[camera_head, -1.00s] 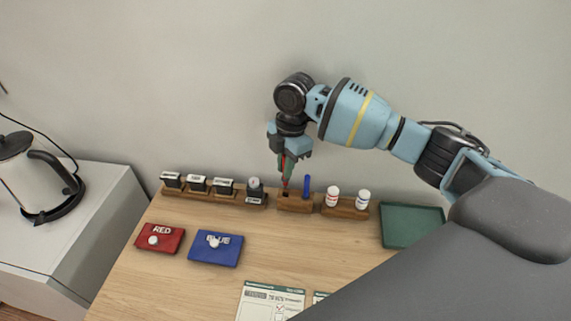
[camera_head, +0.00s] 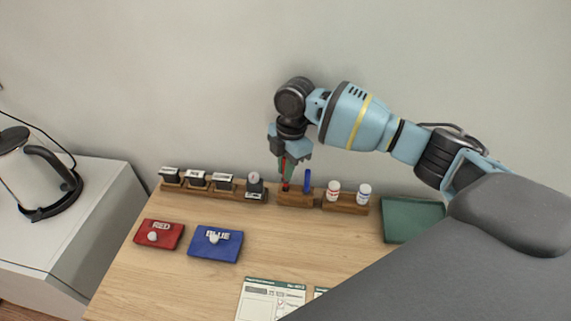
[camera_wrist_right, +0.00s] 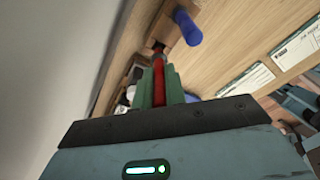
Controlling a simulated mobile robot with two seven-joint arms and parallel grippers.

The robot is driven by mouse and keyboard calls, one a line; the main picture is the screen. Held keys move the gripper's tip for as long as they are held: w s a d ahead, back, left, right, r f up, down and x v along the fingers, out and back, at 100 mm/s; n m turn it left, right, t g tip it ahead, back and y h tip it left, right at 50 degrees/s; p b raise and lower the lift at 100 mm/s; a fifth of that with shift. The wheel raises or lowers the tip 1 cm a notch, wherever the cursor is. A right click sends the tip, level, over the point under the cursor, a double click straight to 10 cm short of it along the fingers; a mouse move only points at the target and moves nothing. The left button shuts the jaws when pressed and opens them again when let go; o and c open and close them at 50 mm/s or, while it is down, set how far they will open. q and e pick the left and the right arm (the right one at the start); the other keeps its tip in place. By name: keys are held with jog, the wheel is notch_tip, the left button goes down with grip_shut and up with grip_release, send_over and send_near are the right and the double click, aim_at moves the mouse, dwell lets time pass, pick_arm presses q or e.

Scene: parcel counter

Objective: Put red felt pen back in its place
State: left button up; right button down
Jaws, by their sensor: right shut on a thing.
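My right gripper (camera_head: 287,166) is shut on the red felt pen (camera_head: 285,183) and holds it about upright over the wooden pen block (camera_head: 296,202). In the right wrist view the red pen (camera_wrist_right: 158,82) is between the green fingers, its far end at the dark hole in the block. I cannot tell how deep it sits in the hole. A blue pen (camera_head: 307,181) stands in the same block just to the right; it also shows in the right wrist view (camera_wrist_right: 188,28). My left gripper is out of view.
Stamps (camera_head: 196,180) stand in a rack to the left. Two white bottles (camera_head: 334,190) stand in a holder to the right. A red pad (camera_head: 159,235), a blue pad (camera_head: 215,246), printed forms (camera_head: 258,303) and a green tray (camera_head: 410,222) lie on the counter. The wall is close behind.

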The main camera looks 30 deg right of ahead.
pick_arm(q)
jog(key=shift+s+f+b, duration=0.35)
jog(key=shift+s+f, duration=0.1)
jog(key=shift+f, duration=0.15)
pick_arm(e)
jog(key=shift+f, duration=1.65)
jog(key=c, duration=1.6)
grip_release()
jog(key=shift+c, duration=0.2)
